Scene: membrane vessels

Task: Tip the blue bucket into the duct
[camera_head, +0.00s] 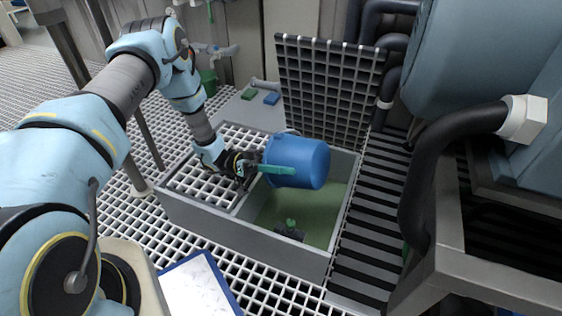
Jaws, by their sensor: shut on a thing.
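The blue bucket (305,163) is in the air over the open part of the duct (245,237). It lies tilted on its side, its base end to the right. My gripper (256,168) is at the bucket's left side, shut on it at a teal strip, likely its handle or rim. The bucket's mouth and any contents are hidden from this view. The duct is a grey rectangular trough with green liquid or a green floor inside. A small dark fitting with a green top (290,231) sits in it below the bucket.
A raised grating panel (330,90) stands upright behind the duct. A lower grating (215,180) covers the duct's left part. A large blue-grey vessel and a black pipe (425,175) crowd the right. Green and blue blocks (271,98) lie behind. A white board (198,288) is in front.

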